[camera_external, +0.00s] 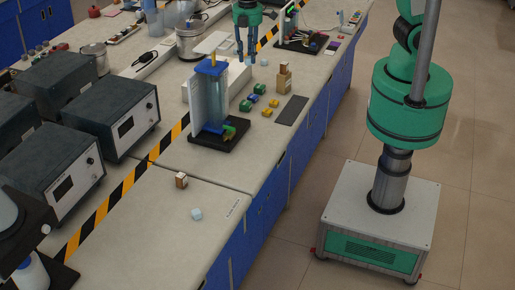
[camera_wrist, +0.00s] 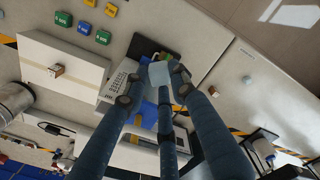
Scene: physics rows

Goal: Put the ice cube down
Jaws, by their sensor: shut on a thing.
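My gripper (camera_external: 247,58) hangs over the bench at the top middle of the outside view, fingers pointing down. In the wrist view, my gripper (camera_wrist: 156,88) is shut on a pale blue ice cube (camera_wrist: 159,73), held between the dark fingertips. The held cube is too small to make out clearly between the fingers in the outside view. A small pale cube (camera_external: 264,62) shows just right of the fingertips there. Another pale blue cube (camera_external: 196,214) lies on the near bench, beside a wooden cube (camera_external: 181,180).
A blue-topped apparatus on a black base (camera_external: 215,141) stands mid-bench. Green, yellow and blue blocks (camera_external: 246,105), a wooden block stack (camera_external: 284,80) and a dark strip (camera_external: 291,111) lie to its right. Grey instrument boxes (camera_external: 110,112) stand left. The near bench front is mostly clear.

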